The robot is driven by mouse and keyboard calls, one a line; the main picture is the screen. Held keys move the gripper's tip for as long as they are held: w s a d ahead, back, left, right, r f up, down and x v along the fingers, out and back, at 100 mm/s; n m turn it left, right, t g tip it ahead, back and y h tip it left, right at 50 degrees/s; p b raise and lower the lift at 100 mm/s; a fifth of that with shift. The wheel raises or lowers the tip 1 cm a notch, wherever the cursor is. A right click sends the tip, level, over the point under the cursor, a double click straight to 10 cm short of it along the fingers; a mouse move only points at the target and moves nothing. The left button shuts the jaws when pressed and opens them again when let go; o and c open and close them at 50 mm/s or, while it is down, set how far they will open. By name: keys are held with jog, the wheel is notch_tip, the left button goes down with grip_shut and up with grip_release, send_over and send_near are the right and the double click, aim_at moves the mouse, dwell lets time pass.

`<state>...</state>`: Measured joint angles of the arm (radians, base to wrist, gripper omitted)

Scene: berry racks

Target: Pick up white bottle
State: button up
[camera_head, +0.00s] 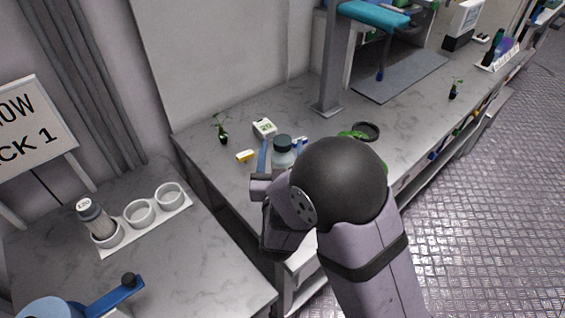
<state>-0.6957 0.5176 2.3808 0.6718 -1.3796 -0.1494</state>
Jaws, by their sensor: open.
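A pale whitish bottle with a dark cap (283,157) stands on the marble counter, and its lower part is partly hidden by my arm. My gripper (279,151) is open at the bottle. One blue finger shows on the bottle's left, and a small blue and white part, perhaps the other finger, shows on its right. I cannot tell whether the fingers touch it. Another bottle, grey with a whitish cap (90,212), stands in a white three-ring rack (163,215) on the nearer counter at left.
A white-green box (264,128), a yellow block (245,156) and a small plant (222,131) are left of the bottle. A green item (353,134) and a dark round dish (366,131) lie to its right. A grey post (329,75) stands behind. A gap separates the counters.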

aim_at(283, 135)
jog(key=shift+w+r+p, duration=0.15)
jog(key=shift+w+p, duration=0.8)
jog(key=shift+w, duration=1.85)
grip_shut()
